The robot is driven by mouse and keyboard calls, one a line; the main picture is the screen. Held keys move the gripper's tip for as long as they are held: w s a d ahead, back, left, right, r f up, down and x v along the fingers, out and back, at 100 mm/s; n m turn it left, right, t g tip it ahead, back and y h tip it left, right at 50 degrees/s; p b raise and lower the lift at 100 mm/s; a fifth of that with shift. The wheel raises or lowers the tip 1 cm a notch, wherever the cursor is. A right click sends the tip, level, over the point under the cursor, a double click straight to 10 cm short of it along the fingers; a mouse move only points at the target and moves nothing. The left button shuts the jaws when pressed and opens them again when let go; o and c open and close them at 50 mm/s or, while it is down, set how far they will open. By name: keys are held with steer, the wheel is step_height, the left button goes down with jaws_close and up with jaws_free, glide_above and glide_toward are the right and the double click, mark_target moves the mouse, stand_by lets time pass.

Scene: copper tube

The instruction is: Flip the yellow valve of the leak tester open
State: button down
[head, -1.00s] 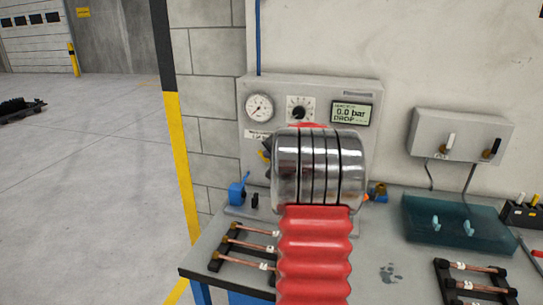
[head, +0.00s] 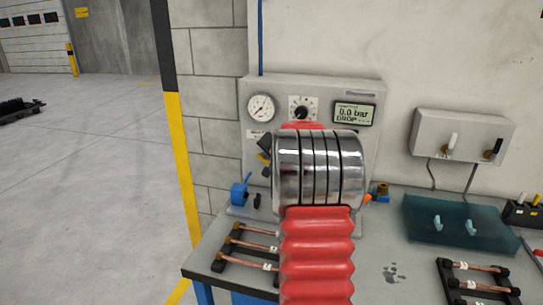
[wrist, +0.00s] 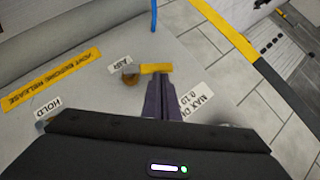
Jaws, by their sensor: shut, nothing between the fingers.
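In the head view my arm hides the gripper and most of the valve area.
A blue clamp-like part (head: 240,192) stands at the tester's foot. Racks of copper tubes (head: 250,248) lie at the bench's left and right (head: 480,283). A teal tray (head: 452,236) and a wall box with switches (head: 463,137) are to the right. The bench middle is mostly clear.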

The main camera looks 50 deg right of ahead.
mark_target(259, 158)
steer(key=shift+w+a+f, duration=0.25)
steer(key=shift+w+f, duration=0.05)
steer(key=shift+w, duration=0.2)
steer(key=shift+w+a+f, duration=0.25)
steer(key=shift+w+f, duration=0.05)
steer(key=shift+w, duration=0.2)
steer(key=shift+w+a+f, duration=0.15)
steer(key=shift+w+f, duration=0.15)
steer(key=shift+f, duration=0.1)
steer(key=shift+w, duration=0.1)
steer(key=s+a+r, duration=0.3)
steer(key=a+r, duration=0.3)
steer(key=r, duration=0.5)
steer(key=shift+s+a, duration=0.15)
steer(key=shift+s, duration=0.05)
stand_by(0.7)
